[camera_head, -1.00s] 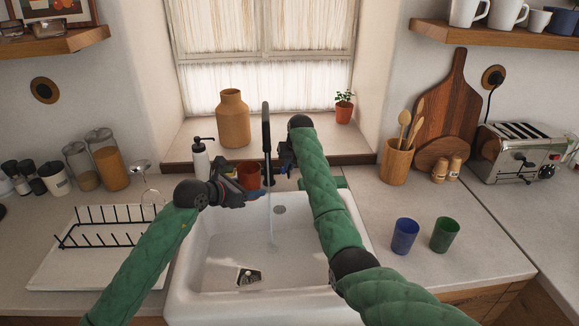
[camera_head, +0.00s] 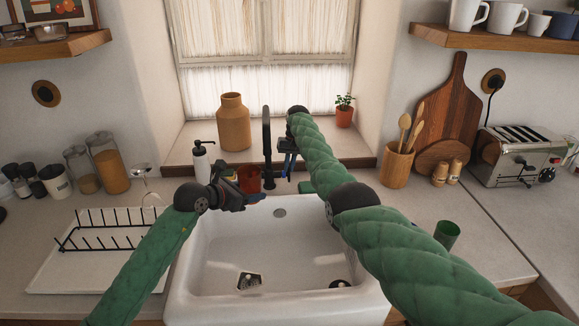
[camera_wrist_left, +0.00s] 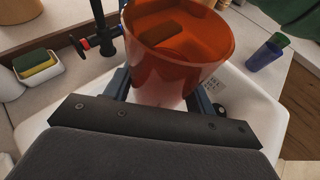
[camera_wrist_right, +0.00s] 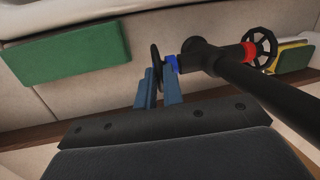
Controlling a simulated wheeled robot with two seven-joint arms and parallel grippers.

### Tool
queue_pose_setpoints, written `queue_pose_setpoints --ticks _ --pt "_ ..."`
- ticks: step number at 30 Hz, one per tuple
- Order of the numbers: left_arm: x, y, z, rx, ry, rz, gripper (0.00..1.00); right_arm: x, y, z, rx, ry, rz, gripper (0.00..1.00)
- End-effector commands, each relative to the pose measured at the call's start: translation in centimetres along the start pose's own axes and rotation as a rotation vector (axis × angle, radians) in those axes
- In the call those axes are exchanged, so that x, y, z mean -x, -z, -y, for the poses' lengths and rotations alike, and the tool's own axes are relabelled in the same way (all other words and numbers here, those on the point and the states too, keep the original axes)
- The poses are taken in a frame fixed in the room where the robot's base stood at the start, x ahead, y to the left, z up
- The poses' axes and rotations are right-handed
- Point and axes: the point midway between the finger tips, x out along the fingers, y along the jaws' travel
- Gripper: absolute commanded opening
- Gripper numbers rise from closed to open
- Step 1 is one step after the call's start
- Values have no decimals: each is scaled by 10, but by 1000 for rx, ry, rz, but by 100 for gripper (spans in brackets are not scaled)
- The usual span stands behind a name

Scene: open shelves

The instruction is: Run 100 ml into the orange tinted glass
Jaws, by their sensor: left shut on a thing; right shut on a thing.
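The orange tinted glass (camera_head: 249,179) is in my left gripper (camera_head: 243,197), left of the black tap (camera_head: 267,145), at the sink's back edge. In the left wrist view the glass (camera_wrist_left: 178,45) sits between the fingers; how much liquid it holds is unclear. My right gripper (camera_head: 288,166) is at the tap's right side. In the right wrist view its blue fingers (camera_wrist_right: 160,90) are shut on the dark round tap handle (camera_wrist_right: 156,62) beside a blue mark. The red-marked handle (camera_wrist_right: 260,46) is on the other side. No water stream shows below the spout.
A green cup (camera_head: 447,235) stands on the right counter; a blue cup (camera_wrist_left: 263,56) shows in the left wrist view. A soap bottle (camera_head: 201,160), sponge dish (camera_wrist_left: 38,75) and dish rack (camera_head: 105,232) are left.

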Motion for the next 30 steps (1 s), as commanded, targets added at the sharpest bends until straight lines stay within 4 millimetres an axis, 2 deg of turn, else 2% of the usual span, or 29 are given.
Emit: queue_pose_setpoints --ticks 20,21,24,30 --pt "0 -1 0 0 0 1 22 3 0 0 -4 3 25 0" --pt "0 -1 0 0 0 1 22 3 0 0 -4 3 25 15" --pt "0 -1 0 0 0 1 22 3 0 0 -4 3 26 30" --pt "0 -1 0 0 0 1 22 2 0 0 -4 3 27 30"
